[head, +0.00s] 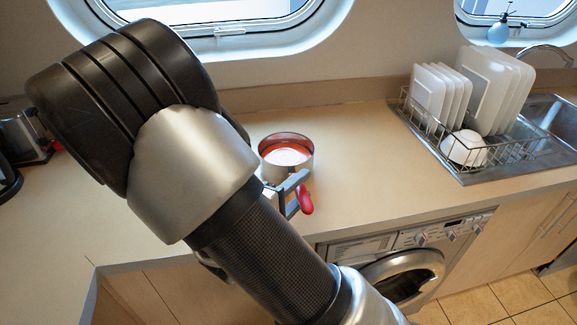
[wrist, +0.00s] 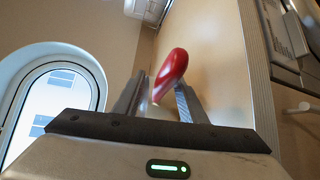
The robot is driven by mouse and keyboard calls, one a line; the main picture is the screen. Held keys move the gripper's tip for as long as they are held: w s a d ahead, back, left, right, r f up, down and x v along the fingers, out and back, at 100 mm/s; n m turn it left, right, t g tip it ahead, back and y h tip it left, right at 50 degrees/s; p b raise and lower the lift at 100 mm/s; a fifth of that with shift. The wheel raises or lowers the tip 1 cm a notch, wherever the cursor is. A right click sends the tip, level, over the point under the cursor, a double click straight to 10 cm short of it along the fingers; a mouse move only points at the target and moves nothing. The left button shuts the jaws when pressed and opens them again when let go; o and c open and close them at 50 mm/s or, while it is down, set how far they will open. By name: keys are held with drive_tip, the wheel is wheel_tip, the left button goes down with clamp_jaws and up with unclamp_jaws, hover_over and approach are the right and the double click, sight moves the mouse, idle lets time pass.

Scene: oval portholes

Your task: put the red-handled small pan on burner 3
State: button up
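The small pan (head: 286,152) stands on the counter (head: 360,150) below the large oval window in the head view. It has a pale metal outside and a reddish inside. Its red handle (head: 304,199) points toward the counter's front edge. My gripper (head: 288,190) is at the handle, just in front of the pan. In the wrist view the red handle (wrist: 174,68) shows between the two spread fingers of my gripper (wrist: 160,100). A gap shows beside the handle, so the fingers look open. The pan body is hidden in the wrist view. No burner is visible.
A wire dish rack (head: 470,160) with white plates and a bowl (head: 464,148) stands right of the pan, beside the sink (head: 555,115). A washing machine (head: 405,265) is under the counter. A toaster (head: 22,138) stands at far left. Counter right of the pan is clear.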

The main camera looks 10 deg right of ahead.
drive_tip(key=x, duration=0.4)
drive_tip(key=shift+w+f, duration=0.15)
drive_tip(key=shift+w, duration=0.2)
drive_tip(key=shift+c, duration=0.5)
clamp_jaws()
idle(0.5)
